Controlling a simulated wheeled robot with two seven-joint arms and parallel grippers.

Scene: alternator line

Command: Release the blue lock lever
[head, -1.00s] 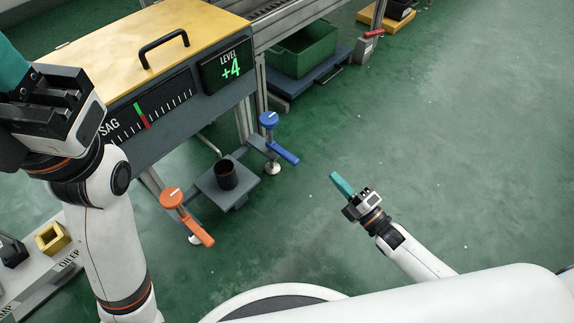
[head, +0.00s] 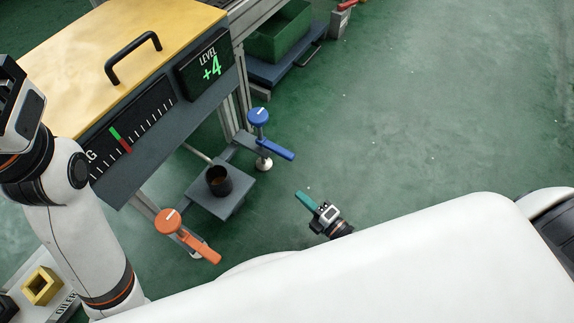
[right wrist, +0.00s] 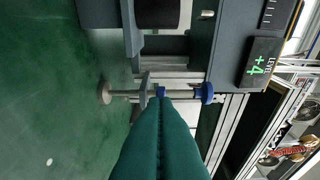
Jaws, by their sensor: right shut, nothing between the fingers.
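The blue lock lever (head: 277,149) sticks out to the right below a round blue knob (head: 258,116) on the foot post of the bench. My right gripper (head: 302,198) is shut and empty, its teal fingers below the lever in the head view and apart from it. In the right wrist view the shut fingers (right wrist: 160,125) point at the post; a bit of the blue lever (right wrist: 160,91) shows just past their tips, and the blue knob (right wrist: 206,92) is to the right. My left gripper (head: 22,105) is cut off at the left edge, its fingers out of sight.
An orange lever (head: 200,247) with an orange knob (head: 167,221) sits on the other foot. A dark cup (head: 219,181) stands on a grey plate between them. The bench display (head: 209,66) reads LEVEL +4. Green floor to the right is clear.

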